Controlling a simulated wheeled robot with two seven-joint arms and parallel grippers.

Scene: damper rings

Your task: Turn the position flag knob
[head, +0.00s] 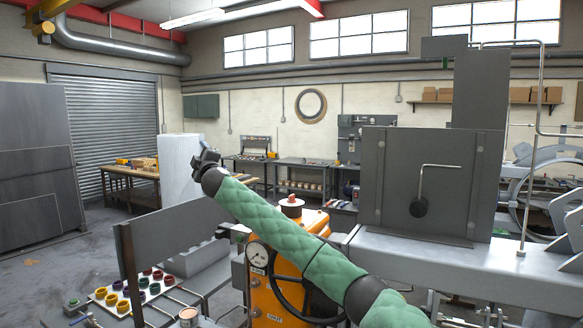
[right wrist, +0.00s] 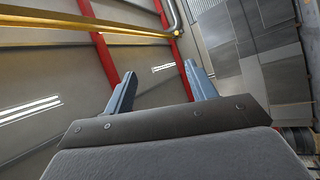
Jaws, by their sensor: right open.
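My right gripper (head: 207,158) is at the end of the green-padded arm, raised left of centre in the head view. In the right wrist view its two fingers (right wrist: 160,80) stand apart with nothing between them. I cannot tell for sure which part is the position flag knob. My left gripper is not seen.
A tray of coloured rings (head: 128,292) lies at lower left, beside an upright grey plate (head: 130,265). A pressure gauge (head: 258,254) and dark handwheel (head: 290,300) are on the orange machine. A white block (head: 180,175) and workbench (head: 130,172) stand behind. Open floor lies at left.

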